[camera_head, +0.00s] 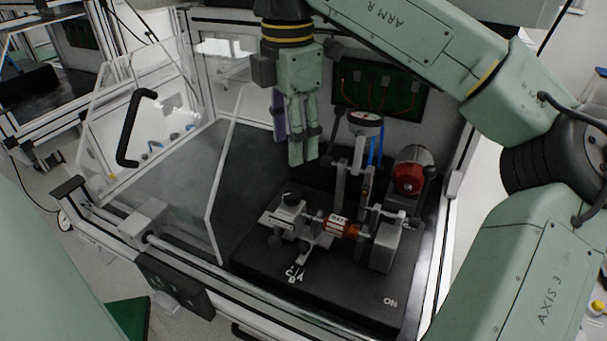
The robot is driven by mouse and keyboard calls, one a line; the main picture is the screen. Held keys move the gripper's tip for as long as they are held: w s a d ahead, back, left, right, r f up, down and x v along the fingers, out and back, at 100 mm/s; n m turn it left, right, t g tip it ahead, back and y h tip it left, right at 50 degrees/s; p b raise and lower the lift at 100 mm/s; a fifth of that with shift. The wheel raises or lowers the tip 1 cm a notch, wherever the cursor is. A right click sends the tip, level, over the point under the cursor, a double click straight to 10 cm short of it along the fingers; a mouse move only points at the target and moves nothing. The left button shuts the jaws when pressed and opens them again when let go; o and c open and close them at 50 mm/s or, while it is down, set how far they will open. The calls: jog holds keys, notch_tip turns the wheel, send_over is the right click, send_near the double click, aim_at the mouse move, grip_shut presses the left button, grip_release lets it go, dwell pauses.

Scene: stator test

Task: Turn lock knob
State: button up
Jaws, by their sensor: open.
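My gripper (304,161) hangs fingers-down above the test rig, open, with nothing seen between its fingers. Below it, a grey clamp block (283,220) stands on the black base plate (258,258). A small dark knob (290,198) sits on top of this block, and another knob-like part is low on its front. I cannot tell which one is the lock knob. The gripper is above the block and apart from it. An orange stator part (343,227) with a white label lies to the right of the block, in line with a second grey block (384,246).
A dial gauge (366,120) on a post stands close right of my gripper. A red motor (411,172) is behind at the right. The clear door (228,170) with a black handle (136,127) stands open at the left. The dark floor left of the rig is free.

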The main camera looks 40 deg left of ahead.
aim_at(292, 193)
notch_tip(292, 193, down, 10)
jog(key=shift+s+f+p, duration=0.1)
jog(key=shift+s+p, duration=0.05)
jog(key=shift+p, duration=0.85)
jog(key=shift+c, duration=0.2)
grip_shut()
